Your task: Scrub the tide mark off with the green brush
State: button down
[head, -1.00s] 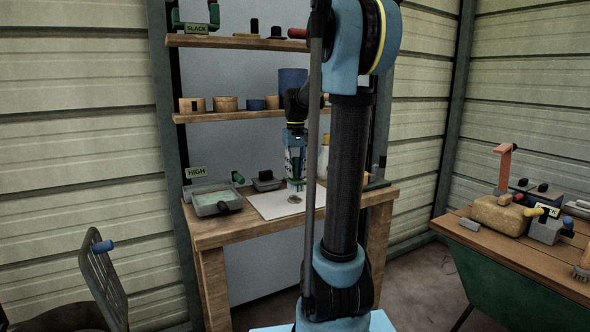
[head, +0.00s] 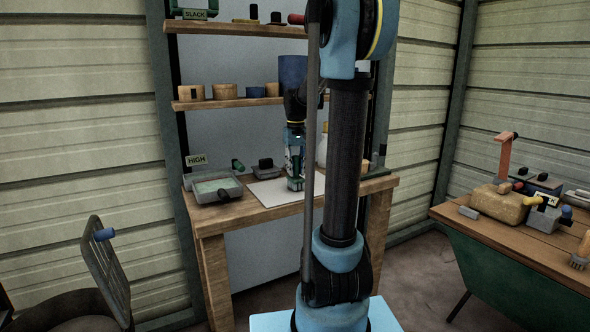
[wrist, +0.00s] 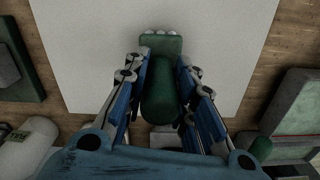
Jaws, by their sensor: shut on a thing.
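My gripper (head: 295,184) is over the white board (head: 264,193) on the wooden bench, low and close to its surface. In the wrist view my gripper (wrist: 164,68) is shut on the green brush (wrist: 158,92), one finger on each side. The brush's pale bristles (wrist: 160,33) show at its far end, over the white board (wrist: 222,42). I cannot tell whether the bristles touch the board. No tide mark shows on the visible part of the board; the brush and gripper hide part of it.
A grey tray with pale green contents (head: 216,187) stands left of the board, below the HIGH sign. A small dark box (head: 265,169) is behind the board, and a white bottle (head: 322,150) stands behind right. Shelves (head: 240,102) rise above the bench.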

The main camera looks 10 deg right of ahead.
jog(key=shift+f, duration=0.45)
dwell(0.6)
jog(key=shift+w+a, duration=0.3)
jog(key=shift+w, duration=0.7)
jog(key=shift+w+a, duration=0.3)
jog(key=shift+w, duration=0.65)
jog(key=shift+s, duration=0.15)
jog(key=shift+s+d, duration=0.35)
jog(key=shift+s, duration=0.6)
jog(key=shift+s+d, duration=0.3)
jog(key=shift+s, duration=0.6)
jog(key=shift+w, duration=0.2)
jog(key=shift+w+a, duration=0.35)
jog(key=shift+w, duration=0.55)
jog(key=shift+w+a, duration=0.3)
jog(key=shift+w, duration=0.6)
jog(key=shift+s, duration=0.2)
